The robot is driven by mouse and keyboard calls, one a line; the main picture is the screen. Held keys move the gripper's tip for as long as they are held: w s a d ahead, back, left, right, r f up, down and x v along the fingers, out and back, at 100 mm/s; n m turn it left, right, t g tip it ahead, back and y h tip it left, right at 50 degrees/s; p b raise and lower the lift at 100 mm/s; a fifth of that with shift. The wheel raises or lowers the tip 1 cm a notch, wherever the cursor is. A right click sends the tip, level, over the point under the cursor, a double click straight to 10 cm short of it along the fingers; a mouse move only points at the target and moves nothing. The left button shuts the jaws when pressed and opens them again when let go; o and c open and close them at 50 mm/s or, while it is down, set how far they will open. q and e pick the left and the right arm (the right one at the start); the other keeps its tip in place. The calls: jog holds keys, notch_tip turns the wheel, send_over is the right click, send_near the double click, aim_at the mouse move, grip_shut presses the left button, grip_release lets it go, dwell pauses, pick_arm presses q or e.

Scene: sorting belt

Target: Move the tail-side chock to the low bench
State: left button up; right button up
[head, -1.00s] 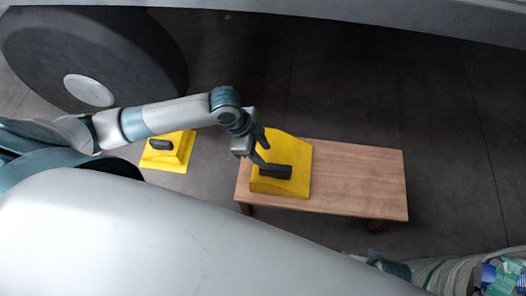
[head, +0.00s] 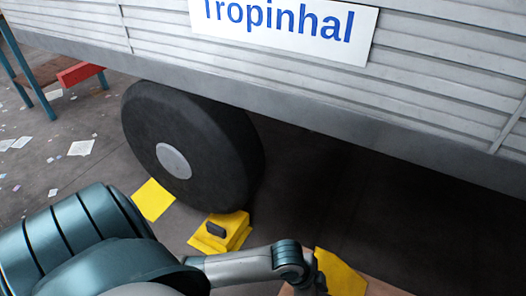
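A yellow chock (head: 338,274) shows at the bottom edge in the head view, over a brown corner of the low bench (head: 380,288); its lower part is cut off. A second yellow chock (head: 222,231) with a dark handle lies on the floor by the wheel's right lower side. Another yellow piece (head: 153,200), likely a chock, is partly hidden at the wheel's left. My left arm reaches in from the left, its wrist beside the bench chock. My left gripper (head: 321,284) is mostly cut off, so its fingers cannot be judged. My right gripper is out of view.
The large black wheel (head: 200,145) stands under a grey slatted trailer body (head: 300,95) with a "Tropinhal" sign (head: 285,28). Papers litter the floor at left, near a blue-legged stand (head: 32,85). Dark floor lies open right of the wheel.

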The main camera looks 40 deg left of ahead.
pick_arm(q)
jog(key=s+a+f+n+y, duration=0.2)
jog(key=s+a+f+n, duration=0.1)
jog(key=s, duration=0.3)
jog(key=s+a+f+n+y, duration=0.2)
jog(key=s+a+f+n, duration=0.2)
jog(key=s+a+n, duration=0.1)
jog(key=s+a, duration=0.1)
jog(key=s, duration=0.1)
jog(key=shift+s+a+f, duration=0.2)
jog(key=shift+s+a, duration=0.1)
